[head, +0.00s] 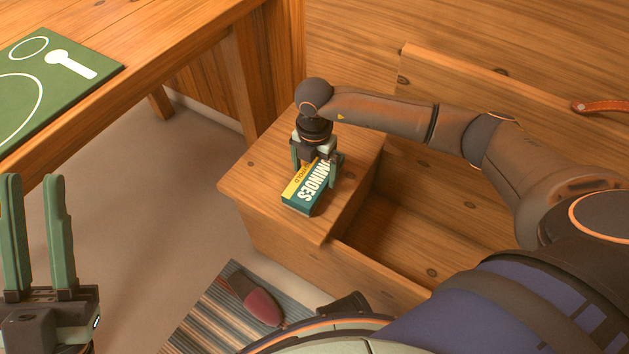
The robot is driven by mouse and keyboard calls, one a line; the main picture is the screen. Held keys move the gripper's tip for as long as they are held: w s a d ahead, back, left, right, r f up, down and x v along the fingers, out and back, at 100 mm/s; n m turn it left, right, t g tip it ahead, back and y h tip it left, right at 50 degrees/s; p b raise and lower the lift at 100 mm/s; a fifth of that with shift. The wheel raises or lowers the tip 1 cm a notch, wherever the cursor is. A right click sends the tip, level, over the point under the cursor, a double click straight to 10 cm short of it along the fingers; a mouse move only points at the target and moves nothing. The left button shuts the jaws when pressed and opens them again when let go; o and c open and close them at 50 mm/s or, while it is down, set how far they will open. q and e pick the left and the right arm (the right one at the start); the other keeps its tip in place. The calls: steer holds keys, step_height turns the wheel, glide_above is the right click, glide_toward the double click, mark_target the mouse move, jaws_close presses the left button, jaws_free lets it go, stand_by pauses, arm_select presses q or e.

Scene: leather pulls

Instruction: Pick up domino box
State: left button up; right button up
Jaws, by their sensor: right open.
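The domino box (308,190) is a teal and yellow box with white lettering, lying on the wooden ledge (250,185) of a bench. My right gripper (318,172) points down over the far end of the box, with one finger on each side of it. The fingers are open; whether they touch the box I cannot tell. The far end of the box is partly hidden by the gripper. My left gripper (38,235) is at the lower left, fingers pointing up, open and empty, away from the box.
An open bench compartment (415,220) lies right of the ledge. A wooden table (130,30) with a green mat (95,75) is at upper left. A dark red slipper (256,301) rests on a striped rug (205,315). A leather strap (600,106) is at the right edge.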

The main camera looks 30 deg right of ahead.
steer(key=shift+r, duration=0.1)
steer(key=c, duration=1.3)
steer(key=shift+c, duration=0.2)
